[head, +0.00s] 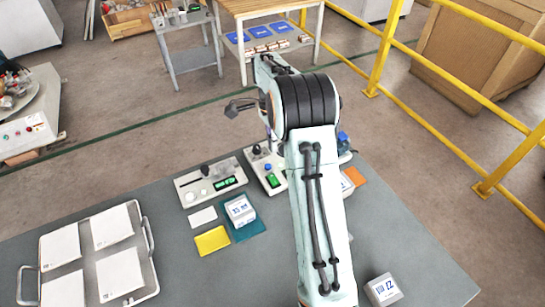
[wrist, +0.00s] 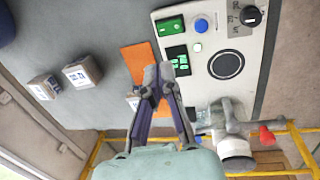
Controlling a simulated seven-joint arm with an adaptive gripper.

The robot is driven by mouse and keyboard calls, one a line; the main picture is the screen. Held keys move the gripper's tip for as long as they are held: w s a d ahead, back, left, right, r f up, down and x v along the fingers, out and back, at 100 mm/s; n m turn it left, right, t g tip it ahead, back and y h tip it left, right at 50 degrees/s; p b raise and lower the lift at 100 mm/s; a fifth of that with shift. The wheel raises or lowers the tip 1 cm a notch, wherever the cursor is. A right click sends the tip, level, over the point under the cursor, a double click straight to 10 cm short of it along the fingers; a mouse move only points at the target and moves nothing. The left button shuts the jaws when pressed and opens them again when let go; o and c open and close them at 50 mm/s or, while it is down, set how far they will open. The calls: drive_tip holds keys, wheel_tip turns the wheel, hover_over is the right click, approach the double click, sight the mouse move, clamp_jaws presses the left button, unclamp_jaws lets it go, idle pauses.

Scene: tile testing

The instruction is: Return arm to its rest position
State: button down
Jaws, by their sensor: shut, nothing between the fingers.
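My gripper (wrist: 160,78) shows in the wrist view with its dark fingers together at the tips and nothing between them. It points over the table, in line with an orange card (wrist: 139,64) and a control box (wrist: 215,50) with green displays; the height above them is hard to judge. In the head view my arm (head: 318,220) rises from the table's front edge, bends at a dark ribbed joint and reaches toward the back of the table. The fingers cannot be made out clearly there.
A metal tray (head: 148,235) with several white tiles lies at the left. A tester (head: 210,182), a white box (head: 240,209) on a teal mat (head: 250,230) and a yellow card (head: 212,241) lie left of my arm. Another box (head: 383,290) sits at the right. Yellow railings (head: 425,125) stand beyond.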

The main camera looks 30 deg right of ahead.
drive_tip(key=shift+r, duration=0.95)
